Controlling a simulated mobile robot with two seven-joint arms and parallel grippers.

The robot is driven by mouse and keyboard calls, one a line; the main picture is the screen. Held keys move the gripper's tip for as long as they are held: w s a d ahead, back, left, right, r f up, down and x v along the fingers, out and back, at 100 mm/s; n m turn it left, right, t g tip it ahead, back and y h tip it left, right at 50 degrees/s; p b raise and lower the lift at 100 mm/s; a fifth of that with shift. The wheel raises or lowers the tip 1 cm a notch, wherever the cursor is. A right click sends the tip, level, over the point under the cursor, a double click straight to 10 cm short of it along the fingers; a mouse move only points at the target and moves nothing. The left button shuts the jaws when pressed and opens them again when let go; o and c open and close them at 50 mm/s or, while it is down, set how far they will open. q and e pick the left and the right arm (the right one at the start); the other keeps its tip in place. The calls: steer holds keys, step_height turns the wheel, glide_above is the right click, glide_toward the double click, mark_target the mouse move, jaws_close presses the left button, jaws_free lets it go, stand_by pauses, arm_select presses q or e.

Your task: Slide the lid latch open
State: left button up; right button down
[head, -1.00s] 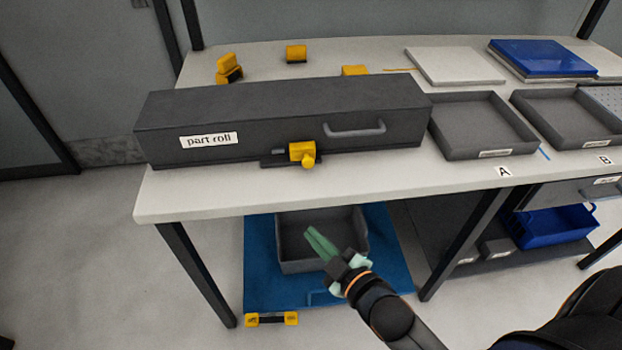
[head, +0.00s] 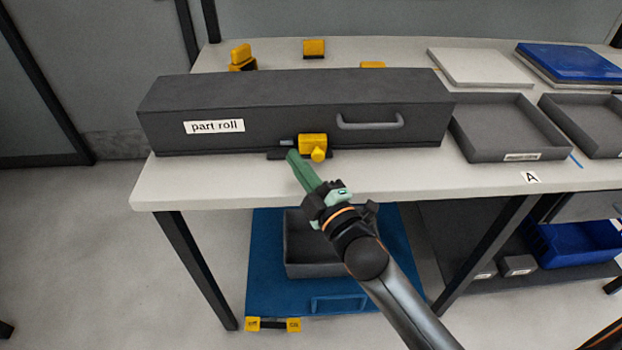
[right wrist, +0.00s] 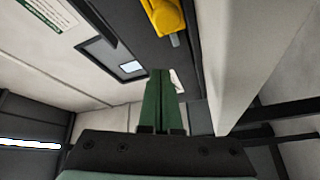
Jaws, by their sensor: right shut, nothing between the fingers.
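The yellow lid latch (head: 313,144) with its round knob sits on the front of the long dark grey box (head: 270,132) labelled "part roll". A short grey bolt end shows at the latch's left, above a dark base plate. My right gripper (head: 293,155) is shut and empty, its green fingers pointing up at the box front, just left of and below the knob. In the right wrist view the closed fingertips (right wrist: 160,72) show below the yellow latch (right wrist: 166,16), with a gap between them. My left gripper is not in view.
The box stands on a white table (head: 180,183) with a grey handle (head: 370,122) right of the latch. Grey trays (head: 505,152) stand to the right. A blue board (head: 268,290) with a grey bin lies below the table. The table's front edge is close under my right arm.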

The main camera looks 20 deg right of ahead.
mark_target(313, 149)
steer(key=shift+x, duration=0.85)
steer(key=shift+s+d+f, duration=0.15)
steer(key=shift+d+f, duration=0.2)
steer(key=shift+d, duration=0.25)
steer(key=shift+s+d+f, duration=0.1)
steer(key=shift+d+f, duration=0.3)
steer(key=shift+d, duration=0.25)
steer(key=shift+d+f, duration=0.25)
steer(key=shift+d, duration=0.3)
